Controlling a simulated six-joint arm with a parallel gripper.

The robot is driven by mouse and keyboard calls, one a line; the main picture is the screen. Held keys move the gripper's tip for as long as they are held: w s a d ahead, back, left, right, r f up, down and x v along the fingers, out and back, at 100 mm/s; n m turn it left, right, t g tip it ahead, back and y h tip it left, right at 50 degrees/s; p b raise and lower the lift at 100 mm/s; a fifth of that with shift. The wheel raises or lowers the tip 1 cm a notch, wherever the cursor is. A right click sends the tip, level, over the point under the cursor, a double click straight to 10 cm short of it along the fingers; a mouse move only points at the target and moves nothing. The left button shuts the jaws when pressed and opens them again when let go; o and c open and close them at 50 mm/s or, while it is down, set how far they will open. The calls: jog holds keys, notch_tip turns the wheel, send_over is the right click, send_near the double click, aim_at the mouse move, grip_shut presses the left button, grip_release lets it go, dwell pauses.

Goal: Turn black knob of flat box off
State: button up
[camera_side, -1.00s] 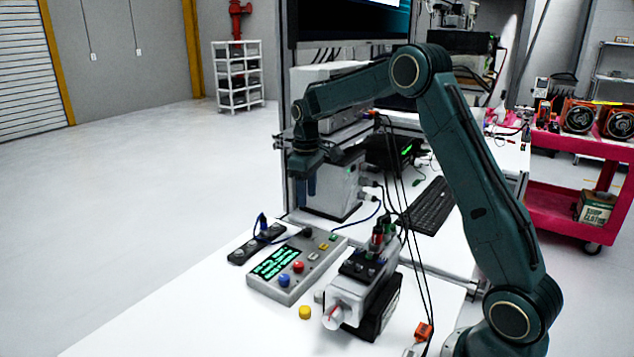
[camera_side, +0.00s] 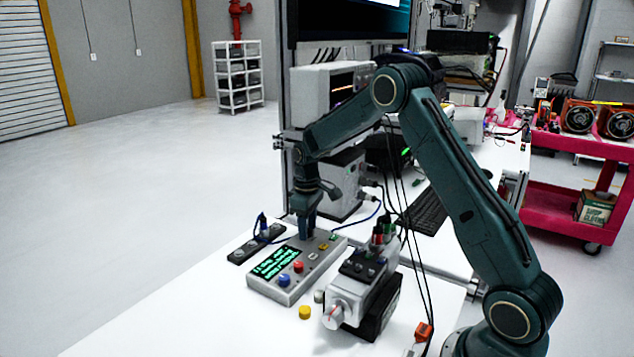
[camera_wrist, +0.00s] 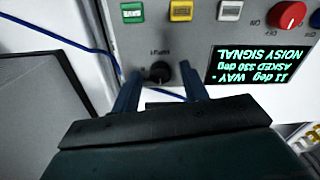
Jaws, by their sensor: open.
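The flat grey box (camera_side: 285,292) lies on the white table in the side view, its top facing up. It also fills the top of the wrist view (camera_wrist: 205,35). Its black knob (camera_wrist: 160,72) shows in the wrist view beside the lit display; my gripper hides it in the side view. My gripper (camera_side: 307,236) points down at the box's far part. In the wrist view the gripper (camera_wrist: 159,76) is open, one finger on each side of the knob. A gap shows between each finger and the knob. Contact with the box top cannot be told.
The box carries a green-text display (camera_side: 277,262), a red knob (camera_side: 299,266), a blue knob (camera_side: 284,280) and small coloured buttons. A grey motor unit (camera_side: 362,285) stands close on the right. A black power strip (camera_side: 256,244) with a blue cable lies to the left.

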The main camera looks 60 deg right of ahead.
grip_shut()
jog(key=shift+m, duration=0.5)
jog(key=m, duration=0.3)
jog(key=shift+m, duration=2.4)
grip_release()
